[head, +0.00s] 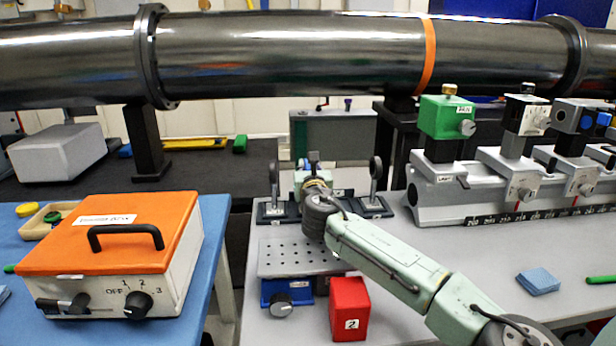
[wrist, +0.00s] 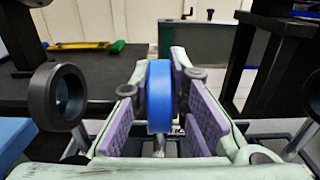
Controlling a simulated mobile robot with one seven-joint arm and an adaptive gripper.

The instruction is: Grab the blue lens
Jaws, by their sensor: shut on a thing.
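The blue lens (wrist: 159,96) stands upright between the purple-padded fingers of my gripper (wrist: 163,112) in the wrist view. My gripper is shut on it. A short metal post shows below the lens; I cannot tell whether it still rests in its holder. In the head view my gripper (head: 312,172) is over the back of the grey table, between two dark ring lenses on stands, a left one (head: 273,180) and a right one (head: 375,176). My gripper and wrist mostly hide the blue lens there.
A perforated plate (head: 290,258) and a red box (head: 349,308) lie in front of my gripper. A rail with a green block (head: 446,118) stands right. An orange-topped control box (head: 110,250) sits on the blue table. The large pipe (head: 290,50) crosses behind.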

